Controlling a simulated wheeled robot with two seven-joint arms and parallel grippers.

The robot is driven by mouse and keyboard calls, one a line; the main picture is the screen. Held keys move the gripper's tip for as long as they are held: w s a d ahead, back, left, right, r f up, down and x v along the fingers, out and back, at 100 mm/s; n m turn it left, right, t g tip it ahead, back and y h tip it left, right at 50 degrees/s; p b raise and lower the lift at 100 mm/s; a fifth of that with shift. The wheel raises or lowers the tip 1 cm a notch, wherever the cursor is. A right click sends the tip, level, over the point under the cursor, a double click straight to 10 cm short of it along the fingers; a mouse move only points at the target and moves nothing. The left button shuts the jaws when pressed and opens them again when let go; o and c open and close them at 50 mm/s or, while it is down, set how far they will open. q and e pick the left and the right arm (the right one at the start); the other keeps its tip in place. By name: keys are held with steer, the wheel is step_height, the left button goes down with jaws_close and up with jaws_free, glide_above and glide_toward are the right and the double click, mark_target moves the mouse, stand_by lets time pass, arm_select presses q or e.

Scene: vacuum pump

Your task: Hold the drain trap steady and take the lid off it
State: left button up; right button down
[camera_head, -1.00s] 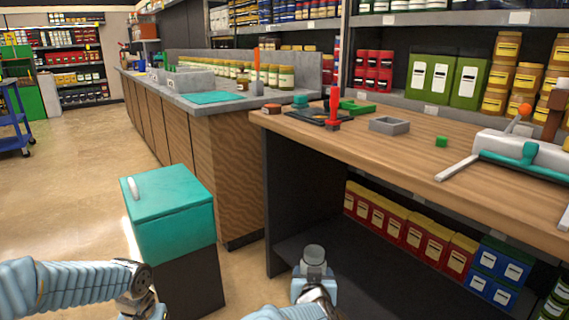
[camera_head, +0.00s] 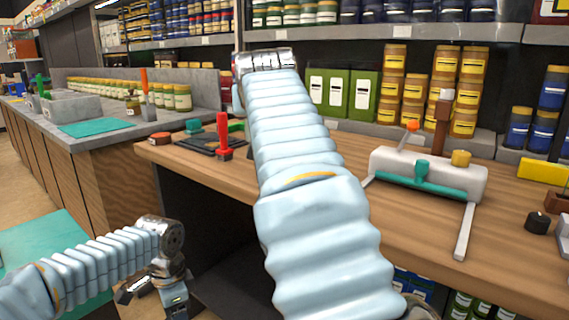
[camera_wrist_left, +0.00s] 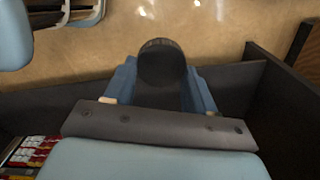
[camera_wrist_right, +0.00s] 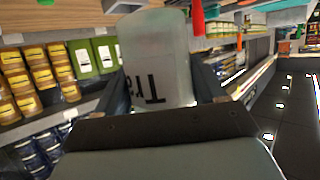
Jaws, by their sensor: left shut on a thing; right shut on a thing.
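The drain trap (camera_wrist_right: 160,65) is a pale grey cylinder with dark lettering that reads "Tra". It fills the middle of the right wrist view, between the fingers of my right gripper (camera_wrist_right: 163,85), which is shut on it. In the head view my right arm hides the trap and gripper. My left gripper (camera_wrist_left: 162,88) is shut on a dark round piece (camera_wrist_left: 162,62) with a ribbed rim, apparently the lid. In the head view the left wrist is low at the left, beside the bench; the dark piece is not clear there.
The wooden bench (camera_head: 425,235) carries a white fixture (camera_head: 430,172) with teal bars at right, a red-handled tool (camera_head: 223,135) at left and a small black knob (camera_head: 537,222). Shelves with jars stand behind. A teal-topped cabinet (camera_head: 35,240) is at lower left.

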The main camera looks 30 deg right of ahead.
arm_select(q)
steer(key=shift+r+p, duration=0.3)
steer(key=shift+p, duration=0.05)
steer(key=shift+f, duration=0.15)
arm_select(e)
steer(key=w+d+f, duration=0.2)
steer(key=d+f, duration=0.1)
steer(key=w+d+f, duration=0.2)
steer(key=d+f, duration=0.1)
steer(key=w+d+f, duration=0.2)
steer(key=d, duration=0.2)
steer(key=shift+w+f, duration=0.3)
steer(key=shift+f, duration=0.1)
arm_select(q)
steer(key=shift+f+b, duration=0.25)
steer(key=shift+b, duration=0.15)
arm_select(e)
steer(key=shift+w+d+f, duration=0.1)
steer(key=shift+w+f, duration=0.05)
steer(key=shift+f, duration=1.65)
arm_select(q)
steer(key=shift+f, duration=0.1)
arm_select(e)
steer(key=shift+f, duration=0.1)
steer(key=shift+c, duration=0.5)
jaws_free()
